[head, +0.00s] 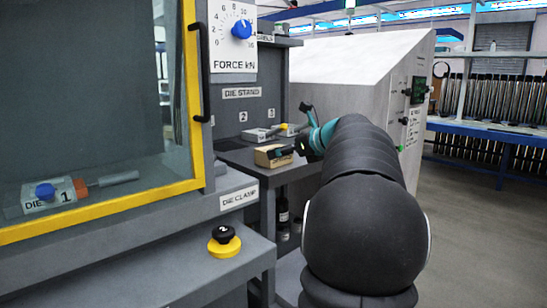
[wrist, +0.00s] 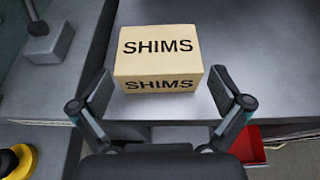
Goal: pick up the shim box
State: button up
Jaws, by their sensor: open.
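The shim box (wrist: 158,55) is a tan box marked SHIMS on its top and front. It rests on a dark grey shelf (wrist: 240,45). In the head view the box (head: 268,157) sits near the shelf's left front edge. My gripper (wrist: 161,92) is open, its two fingers spread wider than the box. The fingertips are at the near face, one to each side, and the box lies mostly beyond them. In the head view my gripper (head: 301,146) is just right of the box, partly hidden by my arm.
A press with a yellow-framed glass door (head: 193,90) stands left. A black and yellow knob (head: 224,241) sits on its lower ledge. Small die items (head: 262,134) lie behind the box. A large grey cabinet (head: 350,75) stands to the right. A red bin (wrist: 248,145) shows below the shelf.

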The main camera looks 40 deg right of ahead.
jog(key=x, duration=0.5)
jog(key=shift+f, duration=0.2)
jog(key=shift+s, duration=0.1)
jog(key=shift+c, duration=0.3)
jog(key=c, duration=1)
jog(key=shift+o, duration=0.2)
jog(key=shift+r, duration=0.1)
